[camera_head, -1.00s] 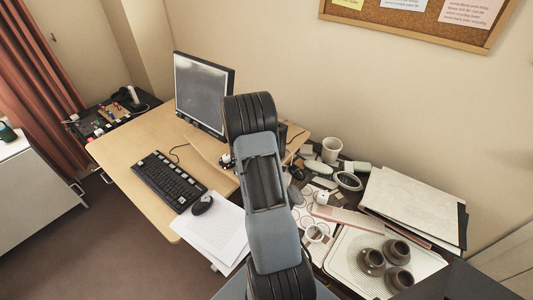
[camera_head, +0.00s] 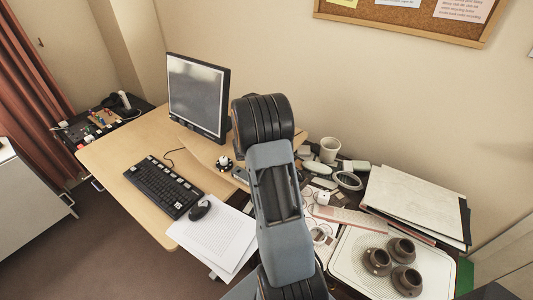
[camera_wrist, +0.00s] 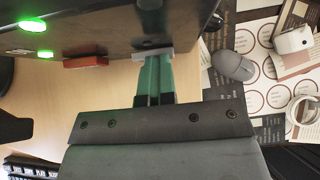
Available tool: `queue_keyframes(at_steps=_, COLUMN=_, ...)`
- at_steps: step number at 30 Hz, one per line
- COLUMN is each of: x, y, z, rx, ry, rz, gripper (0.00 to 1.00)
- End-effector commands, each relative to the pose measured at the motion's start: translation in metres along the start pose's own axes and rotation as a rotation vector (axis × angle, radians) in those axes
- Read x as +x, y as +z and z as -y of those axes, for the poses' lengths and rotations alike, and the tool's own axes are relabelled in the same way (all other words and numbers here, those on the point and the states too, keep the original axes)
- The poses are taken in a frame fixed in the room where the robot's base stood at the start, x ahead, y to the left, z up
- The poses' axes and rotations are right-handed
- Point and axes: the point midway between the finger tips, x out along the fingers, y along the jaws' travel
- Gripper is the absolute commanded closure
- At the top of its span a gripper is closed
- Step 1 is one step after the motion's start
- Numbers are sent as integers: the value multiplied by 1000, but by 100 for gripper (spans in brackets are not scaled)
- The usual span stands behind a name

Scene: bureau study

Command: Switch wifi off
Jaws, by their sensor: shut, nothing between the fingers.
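In the wrist view a dark brown box (camera_wrist: 110,25) spans the top, with two lit green lights (camera_wrist: 33,26) at its left. A red switch-like piece (camera_wrist: 86,62) and a light grey piece (camera_wrist: 143,54) sit along its lower edge. My gripper (camera_wrist: 153,60) is shut and empty, its teal fingertips at the grey piece; I cannot tell whether they touch it. No wifi label is readable. In the head view my arm hides my gripper and most of the area behind it.
A monitor (camera_head: 197,95), keyboard (camera_head: 163,186), mouse (camera_head: 199,210) and papers (camera_head: 212,236) are on the desk (camera_head: 117,157). At right are a white mug (camera_head: 330,150), folders (camera_head: 415,202) and a white tray (camera_head: 352,276) with brown pots. A grey mouse-like object (camera_wrist: 233,66) lies right of my fingers.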

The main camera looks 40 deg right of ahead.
Motion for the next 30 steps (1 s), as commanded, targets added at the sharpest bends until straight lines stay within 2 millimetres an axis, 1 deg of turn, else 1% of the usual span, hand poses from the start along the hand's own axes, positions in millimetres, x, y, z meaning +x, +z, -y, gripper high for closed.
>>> queue_keyframes(at_steps=1, x=0, y=5, z=-5, rx=0, ry=8, rz=8, gripper=100)
queue_keyframes(at_steps=6, x=-1, y=2, z=-11, rx=-3, ry=13, rz=5, gripper=100)
queue_keyframes(at_steps=14, x=-2, y=-1, z=-12, rx=-7, ry=17, rz=2, gripper=100)
queue_keyframes(at_steps=17, x=-5, y=-5, z=-13, rx=-8, ry=18, rz=1, gripper=100)
queue_keyframes(at_steps=20, x=-13, y=-12, z=-13, rx=-6, ry=17, rz=3, gripper=100)
queue_keyframes(at_steps=24, x=-33, y=-25, z=-11, rx=0, ry=13, rz=10, gripper=100)
queue_keyframes(at_steps=26, x=-48, y=-22, z=-11, rx=4, ry=13, rz=14, gripper=100)
queue_keyframes(at_steps=30, x=-76, y=-22, z=-10, rx=5, ry=11, rz=13, gripper=100)
